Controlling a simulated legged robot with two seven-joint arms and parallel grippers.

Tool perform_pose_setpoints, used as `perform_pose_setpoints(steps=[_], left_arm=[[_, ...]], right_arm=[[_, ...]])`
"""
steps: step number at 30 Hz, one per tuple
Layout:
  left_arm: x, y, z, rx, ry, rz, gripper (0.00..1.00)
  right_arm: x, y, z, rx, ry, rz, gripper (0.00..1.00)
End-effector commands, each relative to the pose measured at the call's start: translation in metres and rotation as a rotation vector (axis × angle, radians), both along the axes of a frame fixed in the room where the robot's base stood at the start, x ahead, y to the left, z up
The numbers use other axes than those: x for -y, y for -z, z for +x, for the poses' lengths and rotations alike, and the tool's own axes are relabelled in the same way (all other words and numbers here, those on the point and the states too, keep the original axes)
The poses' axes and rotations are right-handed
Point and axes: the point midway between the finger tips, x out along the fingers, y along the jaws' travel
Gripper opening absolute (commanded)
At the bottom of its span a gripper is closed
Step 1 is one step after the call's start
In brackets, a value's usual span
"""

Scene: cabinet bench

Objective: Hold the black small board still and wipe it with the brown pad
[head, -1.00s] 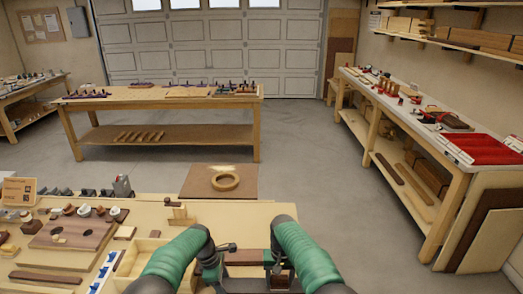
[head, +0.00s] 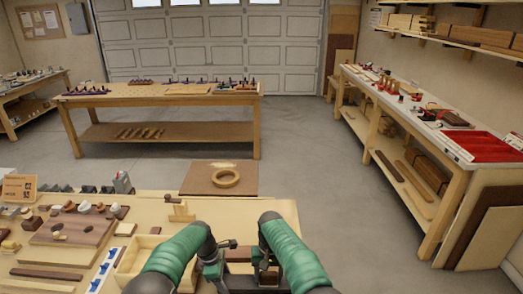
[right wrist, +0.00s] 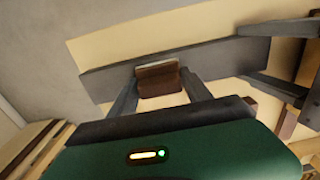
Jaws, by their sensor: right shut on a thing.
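In the right wrist view the brown pad (right wrist: 158,78) is between the two fingertips of my right gripper (right wrist: 160,88), which is shut on it. The pad overlaps the long black small board (right wrist: 215,62); whether it presses on the board is not clear. My left gripper (right wrist: 272,60) is at the board's right end, one finger by each long edge; its grip is not clear. In the head view my right gripper (head: 268,264) and left gripper (head: 213,268) are close together at the bench's front, and the board and pad are mostly hidden there.
A brown panel with a ring (head: 227,178) is beyond the bench's far edge. Bare bench top lies right of the small upright wooden piece (head: 180,210).

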Motion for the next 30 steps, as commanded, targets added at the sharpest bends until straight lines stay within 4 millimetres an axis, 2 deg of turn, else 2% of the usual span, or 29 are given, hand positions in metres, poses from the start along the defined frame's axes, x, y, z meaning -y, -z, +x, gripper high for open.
perform_pose_setpoints(steps=[3,11,21,30], left_arm=[[-0.001,-0.001,0.001,0.002,-0.001,0.001,0.19],[-0.002,-0.001,0.001,0.003,-0.002,0.002,0.19],[-0.002,0.000,0.001,0.002,-0.003,0.003,0.19],[-0.002,0.000,0.001,0.002,-0.001,0.002,0.19]], right_arm=[[0.012,0.001,-0.001,-0.003,0.002,-0.003,0.06],[0.021,0.000,-0.001,-0.002,0.002,-0.004,0.06],[0.046,-0.003,-0.001,0.000,0.002,-0.003,0.06],[0.059,-0.001,-0.001,-0.001,0.003,-0.003,0.06]])
